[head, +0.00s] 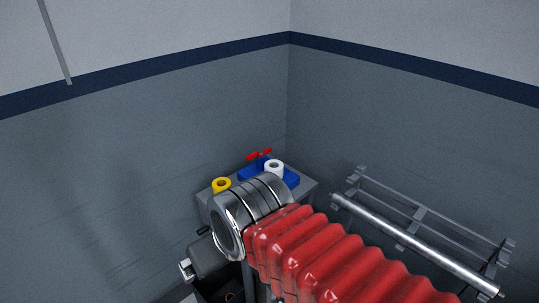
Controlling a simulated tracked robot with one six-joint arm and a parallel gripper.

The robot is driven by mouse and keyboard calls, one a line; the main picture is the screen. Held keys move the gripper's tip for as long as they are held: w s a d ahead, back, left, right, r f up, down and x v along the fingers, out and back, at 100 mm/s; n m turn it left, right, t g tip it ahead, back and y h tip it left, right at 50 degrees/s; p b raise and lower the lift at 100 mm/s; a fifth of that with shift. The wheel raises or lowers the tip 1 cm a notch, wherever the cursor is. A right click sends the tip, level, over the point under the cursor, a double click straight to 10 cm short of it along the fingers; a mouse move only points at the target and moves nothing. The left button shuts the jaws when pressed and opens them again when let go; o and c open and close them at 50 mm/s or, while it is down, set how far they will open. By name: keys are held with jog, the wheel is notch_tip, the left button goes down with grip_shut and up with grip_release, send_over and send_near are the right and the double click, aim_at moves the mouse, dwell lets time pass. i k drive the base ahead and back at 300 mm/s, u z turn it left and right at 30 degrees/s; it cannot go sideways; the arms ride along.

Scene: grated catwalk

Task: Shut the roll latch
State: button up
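I cannot make out a roll latch for certain in the head view. A grey metal rack (425,214) stands at the lower right against the right wall. A shiny metal roll (405,238) lies lengthwise along its near side, slanting down to the right. Any latch on the rack is too small to tell or is hidden. A red ribbed sleeve and a polished metal drum, which look like part of my arm, fill the lower middle and cover part of the rack's surroundings. My gripper's fingers cannot be seen.
A grey cabinet (309,187) stands in the corner. On it are a yellow roll (221,191), a white roll (274,174) and a blue item with a red handle (259,155). A grey block with a pale end (207,257) is at lower left. A thin rod (54,42) hangs upper left.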

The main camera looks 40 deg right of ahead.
aim_at(261, 154)
jog(key=z, duration=1.95)
jog(key=k, duration=0.7)
jog(key=u, duration=0.8)
jog(key=i, duration=1)
